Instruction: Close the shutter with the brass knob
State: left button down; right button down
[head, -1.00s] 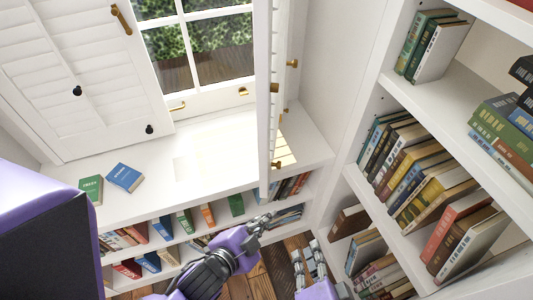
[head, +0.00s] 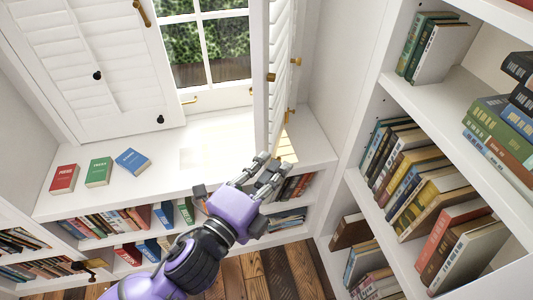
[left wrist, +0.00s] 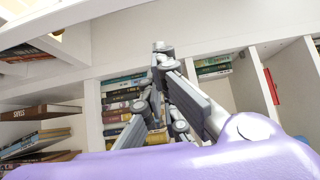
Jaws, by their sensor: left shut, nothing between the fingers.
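The right-hand white louvred shutter (head: 283,55) stands swung out from the window, seen nearly edge-on in the head view. A round brass knob (head: 270,77) sits on its near edge, and another brass fitting (head: 291,112) shows on its right side. The left-hand white shutter (head: 85,65) has two black knobs and a brass handle at its top. My left gripper (head: 269,166) is shut and empty, just below the lower end of the right-hand shutter; I cannot tell if they touch. It also shows in the left wrist view (left wrist: 163,58), before shelves. My right gripper is out of view.
A white sill (head: 200,170) with red (head: 63,179), green (head: 98,171) and blue (head: 132,161) books lies under the window. Book-filled shelves run below it. A tall white bookcase (head: 350,185) closes off the right side. Wooden floor (head: 270,275) shows at the bottom.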

pick_arm(q)
jog(key=w+p, duration=0.1)
jog(key=w, duration=0.7)
jog(key=shift+w+d, duration=0.25)
jog(key=shift+w, duration=0.15)
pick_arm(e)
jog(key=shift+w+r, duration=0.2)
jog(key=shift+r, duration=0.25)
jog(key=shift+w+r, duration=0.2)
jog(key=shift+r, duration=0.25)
pick_arm(q)
jog(key=shift+a, duration=0.2)
